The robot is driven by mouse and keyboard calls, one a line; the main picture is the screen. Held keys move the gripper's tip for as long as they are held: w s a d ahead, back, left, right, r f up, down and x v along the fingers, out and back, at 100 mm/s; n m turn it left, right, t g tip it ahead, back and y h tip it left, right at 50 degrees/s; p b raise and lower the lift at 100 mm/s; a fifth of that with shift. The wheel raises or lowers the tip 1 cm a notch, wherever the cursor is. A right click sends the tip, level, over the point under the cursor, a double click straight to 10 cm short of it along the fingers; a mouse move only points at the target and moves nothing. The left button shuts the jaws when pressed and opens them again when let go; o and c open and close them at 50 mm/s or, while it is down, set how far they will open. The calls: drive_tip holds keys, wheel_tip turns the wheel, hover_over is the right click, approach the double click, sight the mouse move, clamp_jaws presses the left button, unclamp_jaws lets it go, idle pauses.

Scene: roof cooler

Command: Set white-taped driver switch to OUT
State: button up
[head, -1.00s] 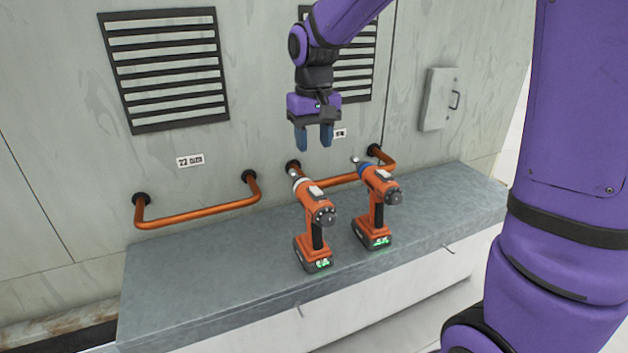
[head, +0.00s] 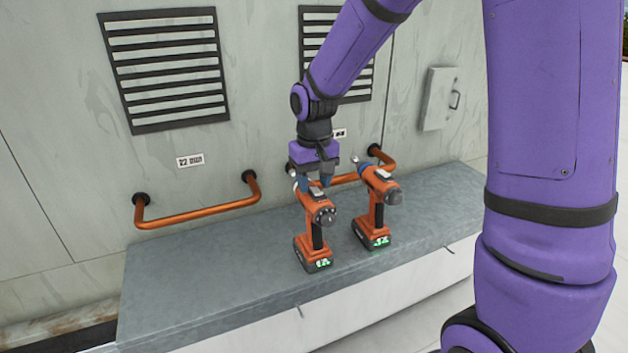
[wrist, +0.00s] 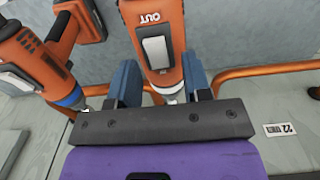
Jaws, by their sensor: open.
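The white-taped driver (head: 318,218) stands upright on the grey ledge, an orange drill with a pale collar at its nose. Its pale switch (wrist: 156,52) is on top of the body, with the label OUT (wrist: 150,18) beside one end. I cannot tell which way the switch is tipped. My gripper (head: 315,183) is open and low over this driver, one finger on each side of its body near the nose in the wrist view. It holds nothing, and contact is not clear.
A second orange driver with blue tape (head: 377,203) stands close by on the right. Copper pipes (head: 200,216) run along the wall behind. The ledge (head: 200,278) is clear to the left.

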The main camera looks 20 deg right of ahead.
sight(320, 199)
clamp_jaws()
drive_tip(key=shift+s+r+t, duration=0.1)
drive_tip(key=shift+s+t, duration=0.1)
drive_tip(key=shift+t, duration=0.55)
drive_tip(key=shift+s+r+t, duration=0.1)
drive_tip(key=shift+s+t, duration=0.05)
drive_tip(key=shift+t, duration=0.6)
unclamp_jaws()
drive_tip(key=v, duration=1)
drive_tip(key=shift+r, duration=0.3)
